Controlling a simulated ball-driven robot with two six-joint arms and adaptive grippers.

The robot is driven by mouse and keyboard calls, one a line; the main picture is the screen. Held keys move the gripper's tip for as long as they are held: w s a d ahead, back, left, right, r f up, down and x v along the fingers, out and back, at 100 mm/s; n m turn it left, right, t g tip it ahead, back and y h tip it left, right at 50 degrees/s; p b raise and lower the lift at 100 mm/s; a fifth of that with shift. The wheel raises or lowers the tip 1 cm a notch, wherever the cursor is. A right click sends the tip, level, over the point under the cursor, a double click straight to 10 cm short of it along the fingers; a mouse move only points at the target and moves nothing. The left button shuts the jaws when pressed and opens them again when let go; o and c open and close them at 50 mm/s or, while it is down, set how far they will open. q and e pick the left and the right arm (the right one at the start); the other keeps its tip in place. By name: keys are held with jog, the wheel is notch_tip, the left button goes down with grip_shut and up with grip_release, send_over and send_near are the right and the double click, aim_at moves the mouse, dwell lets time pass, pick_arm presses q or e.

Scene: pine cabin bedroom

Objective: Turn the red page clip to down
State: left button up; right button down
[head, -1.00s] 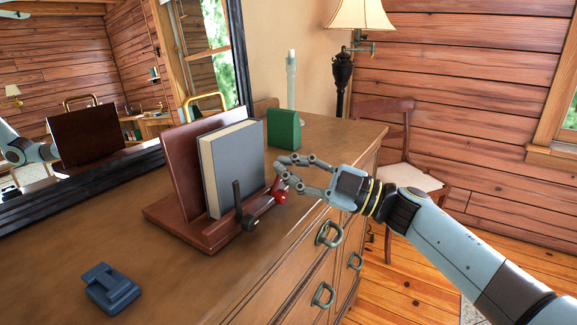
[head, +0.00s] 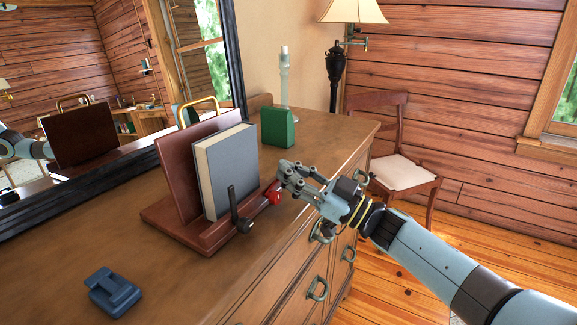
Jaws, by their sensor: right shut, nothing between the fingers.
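A wooden book stand (head: 178,170) on the dresser holds a grey book (head: 228,165) upright. A black page clip (head: 233,207) stands up at the front of the stand's ledge. The red page clip (head: 273,197) is at the ledge's right end; its red part lies beside my fingers, and the rest of its shape is hard to make out. My right gripper (head: 283,178) is shut and empty, with its fingertips close to the red clip on its right side. I cannot tell if they touch. My left gripper is not in view.
A blue block-like object (head: 115,292) lies at the dresser's front left. A green box (head: 278,127), a pale candlestick (head: 284,75) and a lamp (head: 335,75) stand behind. A mirror (head: 120,70) backs the dresser; a chair (head: 400,165) stands right.

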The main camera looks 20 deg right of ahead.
jog(key=shift+w+d+f+m+h, duration=0.1)
jog(key=shift+f+m+h, duration=0.15)
jog(key=shift+m, duration=0.45)
jog(key=shift+r, duration=0.1)
